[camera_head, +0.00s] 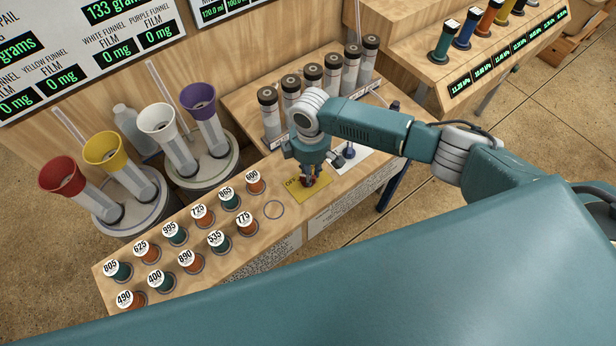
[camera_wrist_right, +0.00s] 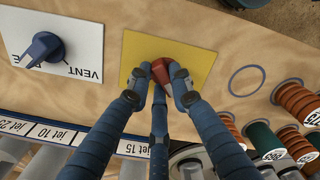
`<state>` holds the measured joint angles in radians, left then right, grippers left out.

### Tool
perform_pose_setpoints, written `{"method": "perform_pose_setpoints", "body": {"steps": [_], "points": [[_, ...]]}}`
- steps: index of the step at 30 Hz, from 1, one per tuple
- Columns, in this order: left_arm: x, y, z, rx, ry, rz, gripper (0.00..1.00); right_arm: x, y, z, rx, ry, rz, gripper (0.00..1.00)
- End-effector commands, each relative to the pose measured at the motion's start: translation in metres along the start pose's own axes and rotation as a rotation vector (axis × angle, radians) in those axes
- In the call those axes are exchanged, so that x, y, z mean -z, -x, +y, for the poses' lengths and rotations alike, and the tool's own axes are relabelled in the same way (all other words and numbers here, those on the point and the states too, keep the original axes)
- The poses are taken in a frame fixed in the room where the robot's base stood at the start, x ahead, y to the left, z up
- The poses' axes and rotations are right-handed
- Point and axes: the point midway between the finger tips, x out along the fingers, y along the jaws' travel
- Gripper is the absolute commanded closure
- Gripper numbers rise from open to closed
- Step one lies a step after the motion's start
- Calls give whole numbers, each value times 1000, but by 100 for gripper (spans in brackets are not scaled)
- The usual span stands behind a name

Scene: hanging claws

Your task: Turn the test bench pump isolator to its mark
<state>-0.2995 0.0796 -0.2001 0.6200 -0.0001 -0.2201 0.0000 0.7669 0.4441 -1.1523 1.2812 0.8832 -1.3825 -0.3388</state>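The pump isolator is a red knob (camera_wrist_right: 163,72) on a yellow plate (camera_wrist_right: 200,58), which lies on the wooden bench top. In the head view the yellow plate (camera_head: 318,190) shows beneath my right gripper (camera_head: 309,178), which points down over it. In the wrist view my right gripper (camera_wrist_right: 161,84) has its blue fingers closed around the red knob, with fingertips against its sides. The fingers cover part of the knob, and I cannot make out its mark. My left gripper is not in view.
A blue vent knob (camera_wrist_right: 45,48) on a white plate (camera_wrist_right: 80,35) sits beside the yellow plate. Numbered spools (camera_head: 229,200) stand on the bench at left, capped cylinders (camera_head: 312,78) behind, and coloured funnels (camera_head: 158,120) at far left. An empty ring (camera_head: 274,209) marks bare bench.

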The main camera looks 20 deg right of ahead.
Motion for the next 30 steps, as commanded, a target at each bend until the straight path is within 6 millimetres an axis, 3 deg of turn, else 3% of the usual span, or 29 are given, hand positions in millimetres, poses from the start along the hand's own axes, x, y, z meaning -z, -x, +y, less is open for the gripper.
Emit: {"method": "perform_pose_setpoints", "body": {"steps": [1, 5, 16, 30], "points": [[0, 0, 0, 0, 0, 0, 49, -1, -1, -1, 2, -4, -3, 72], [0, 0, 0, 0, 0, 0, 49, -1, -1, -1, 2, -7, -3, 49], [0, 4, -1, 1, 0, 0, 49, 0, 4, 0, 0, -9, -1, 49], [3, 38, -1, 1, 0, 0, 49, 0, 40, 0, 1, -10, 0, 49]]}}
